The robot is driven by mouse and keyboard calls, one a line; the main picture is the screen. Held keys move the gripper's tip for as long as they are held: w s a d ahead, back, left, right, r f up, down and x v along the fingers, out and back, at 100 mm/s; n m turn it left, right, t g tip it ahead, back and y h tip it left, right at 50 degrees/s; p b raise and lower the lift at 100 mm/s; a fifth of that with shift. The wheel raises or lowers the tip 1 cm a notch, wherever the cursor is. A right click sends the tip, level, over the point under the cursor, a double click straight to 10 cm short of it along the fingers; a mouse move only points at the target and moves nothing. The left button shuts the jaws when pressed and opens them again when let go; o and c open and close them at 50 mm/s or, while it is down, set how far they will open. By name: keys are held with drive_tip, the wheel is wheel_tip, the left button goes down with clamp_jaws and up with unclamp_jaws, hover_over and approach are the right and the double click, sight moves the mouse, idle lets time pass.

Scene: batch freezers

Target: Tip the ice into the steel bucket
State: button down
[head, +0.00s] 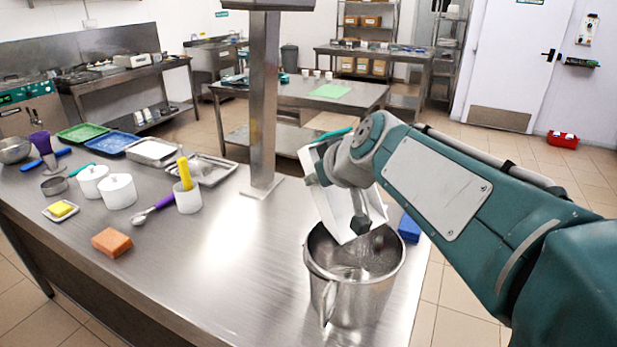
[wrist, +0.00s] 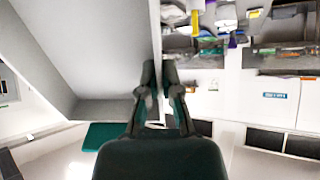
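The steel bucket (head: 350,300), a tall jug-like vessel with a handle, stands upright near the front right edge of the steel table. A white tub (head: 338,205) is steeply tilted over it, its lower end just above or inside the bucket's mouth; I cannot tell if they touch. My gripper (wrist: 158,72) is shut on the tub's wall, which shows large and pale in the wrist view (wrist: 90,45). In the head view my wrist partly covers the tub. I cannot make out ice clearly in the tub or the bucket.
A steel post (head: 264,110) rises from the table (head: 230,270) behind the bucket. A blue block (head: 409,228) lies right of the bucket. An orange sponge (head: 111,242), white pots (head: 118,191) and trays (head: 153,151) stand at left. The table's middle is clear.

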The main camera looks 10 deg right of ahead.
sight(315, 144)
wheel_tip(315, 144, up, 3)
drive_tip(key=g+h, duration=0.2)
drive_tip(key=g, duration=0.2)
drive_tip(key=shift+w+r, duration=0.1)
wheel_tip(315, 144, up, 3)
drive_tip(key=g+h, duration=0.2)
drive_tip(key=g, duration=0.2)
drive_tip(key=shift+r+g+h, duration=0.25)
drive_tip(key=shift+g+h, duration=0.05)
drive_tip(key=shift+g, duration=0.3)
idle(0.3)
